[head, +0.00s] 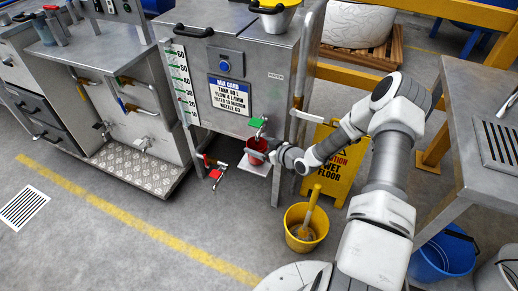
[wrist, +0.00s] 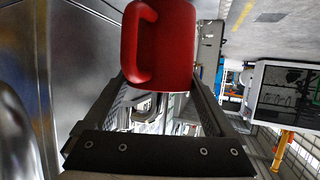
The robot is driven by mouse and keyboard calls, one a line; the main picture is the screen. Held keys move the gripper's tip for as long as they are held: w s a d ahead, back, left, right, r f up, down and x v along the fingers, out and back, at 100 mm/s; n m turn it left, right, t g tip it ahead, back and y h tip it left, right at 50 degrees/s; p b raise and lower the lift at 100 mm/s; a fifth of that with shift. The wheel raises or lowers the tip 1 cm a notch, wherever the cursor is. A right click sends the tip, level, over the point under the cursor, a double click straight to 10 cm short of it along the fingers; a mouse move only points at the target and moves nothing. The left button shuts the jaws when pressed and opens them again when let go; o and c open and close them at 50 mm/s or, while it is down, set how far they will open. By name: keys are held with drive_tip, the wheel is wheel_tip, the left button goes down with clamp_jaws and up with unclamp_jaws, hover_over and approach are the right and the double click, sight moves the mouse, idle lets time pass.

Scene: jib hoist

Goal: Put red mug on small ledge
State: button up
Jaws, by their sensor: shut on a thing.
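The red mug (head: 257,147) is below the tap with the green handle (head: 257,123) on the steel cabinet. The small ledge (head: 250,168), a light plate on the cabinet front, is just under the mug. I cannot tell whether the mug touches it. My gripper (head: 270,154) reaches in from the right and is shut on the mug. In the wrist view the mug (wrist: 178,40) is between my gripper's fingers (wrist: 160,82), with its handle toward the left. The mug's opening is not clearly seen in that view.
A red-handled valve (head: 213,172) is left of the ledge. A yellow bucket (head: 306,232) with a brush stands on the floor below. A yellow wet-floor sign (head: 338,165) is behind my arm. A steel table (head: 470,95) stands at right. Open floor lies at front left.

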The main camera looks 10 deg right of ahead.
drive_tip(key=shift+s+f, duration=0.1)
drive_tip(key=shift+f, duration=0.15)
drive_tip(key=shift+f, duration=0.2)
drive_tip(key=o, duration=1.1)
drive_tip(key=shift+s+d+r, duration=0.15)
drive_tip(key=shift+r, duration=0.2)
drive_tip(key=p+v, duration=0.3)
drive_tip(key=v, duration=0.8)
drive_tip(key=shift+s+d, duration=0.15)
drive_tip(key=shift+s, duration=0.1)
